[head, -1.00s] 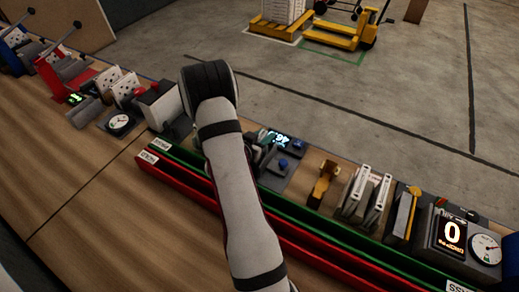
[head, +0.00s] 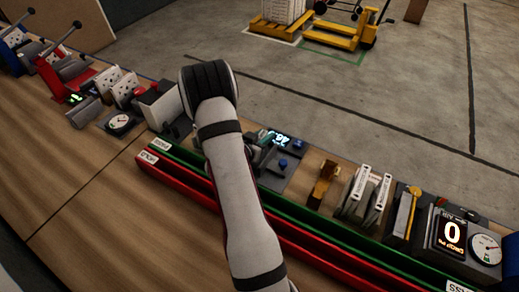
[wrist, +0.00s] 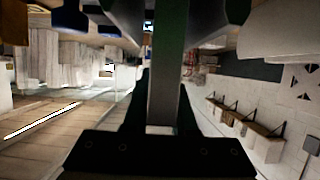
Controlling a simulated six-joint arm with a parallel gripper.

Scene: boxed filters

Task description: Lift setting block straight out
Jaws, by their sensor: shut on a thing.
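In the wrist view, my gripper (wrist: 162,108) is shut on a long grey block with a dark green stripe (wrist: 166,70), which I take to be the setting block. The block runs up the picture between the two dark fingers. In the head view, my pale arm crosses the bench and hides most of the gripper. A small dark and green part (head: 263,140) shows just right of the arm, beside a device with a lit display (head: 281,138). I cannot tell from these views whether the block's lower end is clear of its seat.
A green rail (head: 300,219) and a red rail (head: 290,239) run along the bench's front. To the right stand a brass fixture (head: 324,180), several white filters (head: 368,192) and a gauge unit (head: 485,249). A dial (head: 120,123) and a red press (head: 58,72) stand left.

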